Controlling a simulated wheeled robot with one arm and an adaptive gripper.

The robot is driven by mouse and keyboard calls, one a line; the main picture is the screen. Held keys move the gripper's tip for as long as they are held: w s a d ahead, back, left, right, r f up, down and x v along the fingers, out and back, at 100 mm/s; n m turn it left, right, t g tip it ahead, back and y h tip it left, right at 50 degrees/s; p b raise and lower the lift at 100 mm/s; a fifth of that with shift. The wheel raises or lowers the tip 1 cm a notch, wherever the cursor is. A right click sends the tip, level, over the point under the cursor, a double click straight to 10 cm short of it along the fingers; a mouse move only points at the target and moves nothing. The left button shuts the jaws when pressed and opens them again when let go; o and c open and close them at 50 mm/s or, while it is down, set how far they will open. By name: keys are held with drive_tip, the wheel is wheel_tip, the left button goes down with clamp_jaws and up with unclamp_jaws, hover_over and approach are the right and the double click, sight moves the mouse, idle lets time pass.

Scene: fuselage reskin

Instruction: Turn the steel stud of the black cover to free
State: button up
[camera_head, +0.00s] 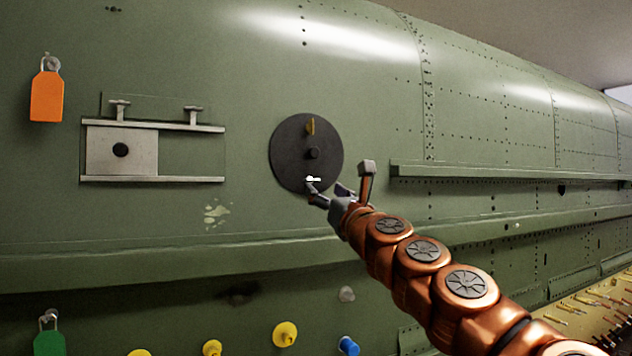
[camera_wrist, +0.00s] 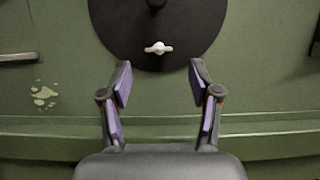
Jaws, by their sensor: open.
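Left of the cover is a rail frame (camera_head: 190,179) with a pale sliding plate (camera_head: 105,160). An orange tag (camera_head: 47,96) hangs at far left, a green tag (camera_head: 49,340) below. A ledge (camera_head: 180,256) runs beneath the cover; yellow and blue plugs sit lower.

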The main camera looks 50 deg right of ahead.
sight(316, 183)
drive_tip(key=shift+p+x, duration=0.7)
drive_tip(key=shift+x, duration=1.8)
drive_tip(key=shift+a, duration=0.1)
drive_tip(key=shift+c, duration=0.4)
drive_tip(key=c, duration=1.1)
